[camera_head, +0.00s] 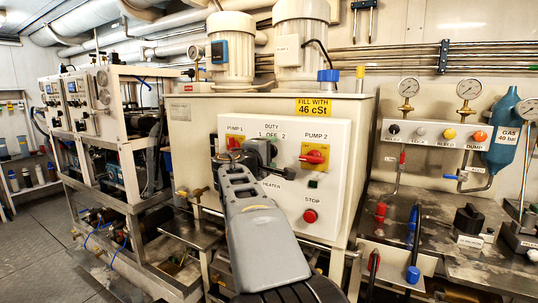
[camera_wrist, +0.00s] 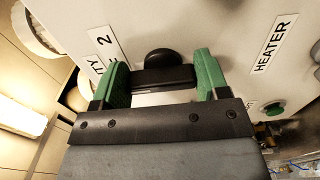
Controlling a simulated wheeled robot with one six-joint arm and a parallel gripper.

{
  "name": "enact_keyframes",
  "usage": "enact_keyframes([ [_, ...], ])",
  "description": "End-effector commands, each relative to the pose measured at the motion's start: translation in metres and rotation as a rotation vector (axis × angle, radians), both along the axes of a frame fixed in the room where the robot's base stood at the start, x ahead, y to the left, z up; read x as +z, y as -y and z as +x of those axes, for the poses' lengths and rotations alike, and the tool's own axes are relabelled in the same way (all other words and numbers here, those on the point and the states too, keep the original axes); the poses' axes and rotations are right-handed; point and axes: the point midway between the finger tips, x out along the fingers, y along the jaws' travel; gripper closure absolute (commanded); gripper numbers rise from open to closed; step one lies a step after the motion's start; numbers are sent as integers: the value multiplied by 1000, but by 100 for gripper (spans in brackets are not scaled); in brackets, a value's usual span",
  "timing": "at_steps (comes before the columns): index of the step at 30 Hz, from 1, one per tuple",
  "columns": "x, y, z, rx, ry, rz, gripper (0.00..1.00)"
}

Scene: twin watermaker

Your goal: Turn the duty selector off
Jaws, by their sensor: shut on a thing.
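The duty selector sits on the white control panel (camera_head: 330,205), under the label "DUTY 1 OFF 2" (camera_head: 272,134). In the head view my gripper (camera_head: 262,152) is at the selector and hides most of it. In the wrist view the black selector handle (camera_wrist: 163,78) lies between the two green fingers of my gripper (camera_wrist: 160,76), which is shut on it. The round black part of the selector (camera_wrist: 166,56) shows just beyond the handle. Part of the duty label (camera_wrist: 102,45) is at left, partly covered by a finger. I cannot tell which mark the handle points at.
The red pump 1 switch (camera_head: 234,143) is close left of my gripper. The pump 2 switch (camera_head: 313,156) on its yellow plate is to the right, with the red stop button (camera_head: 310,216) below. The heater label (camera_wrist: 273,44) and a green button (camera_wrist: 274,108) are near the right finger.

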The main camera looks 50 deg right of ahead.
Motion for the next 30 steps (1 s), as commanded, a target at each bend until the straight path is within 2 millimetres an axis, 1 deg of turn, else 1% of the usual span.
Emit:
enact_keyframes([
  [1, 0, 0, 0, -1, 0, 1, 31],
  [9, 0, 0, 0, 0, -1, 0, 6],
  [15, 0, 0, 0, 0, -1, 0, 6],
  [18, 0, -4, 0, 2, 0, 0, 6],
  [20, 0, -10, -2, 3, 0, -1, 6],
  [23, 0, -25, -5, 5, 0, -1, 6],
  [30, 0, -74, -17, 7, 0, 0, 6],
])
